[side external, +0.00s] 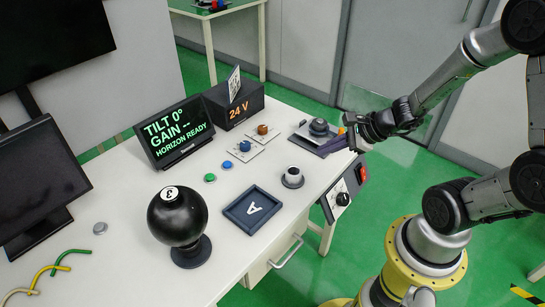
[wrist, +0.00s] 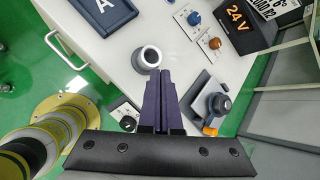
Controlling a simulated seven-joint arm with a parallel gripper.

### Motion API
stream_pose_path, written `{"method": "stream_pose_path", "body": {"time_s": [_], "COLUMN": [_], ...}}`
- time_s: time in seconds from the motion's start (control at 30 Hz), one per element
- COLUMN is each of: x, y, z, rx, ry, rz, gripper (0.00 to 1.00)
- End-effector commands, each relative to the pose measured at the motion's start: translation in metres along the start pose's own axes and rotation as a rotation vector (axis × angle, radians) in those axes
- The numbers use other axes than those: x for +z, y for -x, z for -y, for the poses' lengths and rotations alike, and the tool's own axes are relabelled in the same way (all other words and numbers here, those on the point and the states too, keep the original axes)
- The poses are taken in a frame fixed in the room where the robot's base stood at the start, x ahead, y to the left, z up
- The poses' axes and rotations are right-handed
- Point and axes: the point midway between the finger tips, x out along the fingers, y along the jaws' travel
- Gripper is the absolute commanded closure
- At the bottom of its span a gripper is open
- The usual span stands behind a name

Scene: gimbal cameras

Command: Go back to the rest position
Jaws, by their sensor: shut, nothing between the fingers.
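My gripper (side external: 333,145) is in the air at the right edge of the white table, in the side external view. Its two dark purple fingers also show in the wrist view (wrist: 160,72), pressed together with nothing between them. A dark knob on a grey base (side external: 319,127) is close to the fingers in the side external view. It lies to the right of the fingers in the wrist view (wrist: 220,103).
A black ball (side external: 177,217) stands on the table. A display (side external: 173,131) reads "TILT 0°", "GAIN --", "HORIZON READY". Behind are a 24 V box (side external: 232,105) and blue (side external: 245,146) and orange (side external: 263,129) knobs. A tray marked A (side external: 252,209) lies in front. Free space surrounds my arm at right.

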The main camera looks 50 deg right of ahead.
Motion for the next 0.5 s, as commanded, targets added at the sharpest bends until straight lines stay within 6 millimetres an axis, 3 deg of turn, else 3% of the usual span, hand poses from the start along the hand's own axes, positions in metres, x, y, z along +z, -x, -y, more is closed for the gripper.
{"method": "stream_pose_path", "body": {"time_s": [0.03, 0.1, 0.2, 0.33, 0.5], "x": [0.038, 0.08, 0.122, 0.149, 0.149], "y": [0.013, 0.032, 0.062, 0.102, 0.149], "z": [-0.001, -0.012, -0.034, -0.064, -0.089], "rx": [0.018, 0.05, 0.088, 0.126, 0.16], "ry": [0.182, 0.429, 0.765, 1.177, 1.673], "rz": [0.062, 0.132, 0.21, 0.269, 0.259], "gripper": [1.0, 1.0, 1.0, 1.0, 1.0]}}
